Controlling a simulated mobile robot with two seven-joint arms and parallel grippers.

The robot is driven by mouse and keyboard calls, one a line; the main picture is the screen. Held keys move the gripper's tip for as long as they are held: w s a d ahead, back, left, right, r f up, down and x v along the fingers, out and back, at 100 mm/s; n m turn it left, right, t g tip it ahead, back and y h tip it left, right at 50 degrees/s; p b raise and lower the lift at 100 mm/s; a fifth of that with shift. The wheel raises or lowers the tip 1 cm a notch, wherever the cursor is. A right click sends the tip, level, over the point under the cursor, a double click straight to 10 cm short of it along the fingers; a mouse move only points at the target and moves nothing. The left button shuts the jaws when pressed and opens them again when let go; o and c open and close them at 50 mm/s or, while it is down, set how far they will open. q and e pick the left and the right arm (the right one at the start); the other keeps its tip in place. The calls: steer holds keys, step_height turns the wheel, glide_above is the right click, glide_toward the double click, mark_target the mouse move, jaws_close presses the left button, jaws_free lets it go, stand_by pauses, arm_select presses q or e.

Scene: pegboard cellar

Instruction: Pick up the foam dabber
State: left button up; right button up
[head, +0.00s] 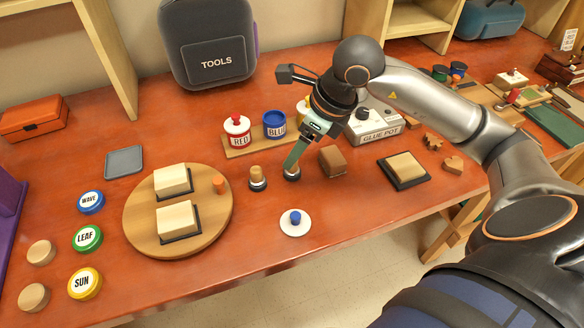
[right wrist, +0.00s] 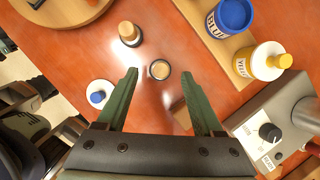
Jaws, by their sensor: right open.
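Two small round pieces with dark bases stand on the red-brown table. One has a tan, dabber-like upright top (head: 257,175) and also shows in the right wrist view (right wrist: 129,32). The other, a dark ring with a pale round centre (right wrist: 160,69), is partly hidden by my gripper in the head view (head: 291,175). I cannot tell for sure which is the foam dabber. My right gripper (right wrist: 160,75) is open, pointing down above the ringed piece, which shows between its fingertips with nothing gripped. In the head view the right gripper (head: 294,163) looks narrow. My left gripper is out of view.
Close by are a brown block (head: 332,160), a white lid with a blue knob (head: 295,222), a round wooden board (head: 140,220) with two pale blocks, red and blue paint pots (head: 275,124), and a glue pot box (head: 378,128).

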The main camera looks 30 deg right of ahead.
steer(key=x, duration=0.5)
steer(key=shift+s+d+f, duration=0.1)
steer(key=shift+d+f, duration=0.1)
steer(key=shift+c, duration=0.2)
jaws_close()
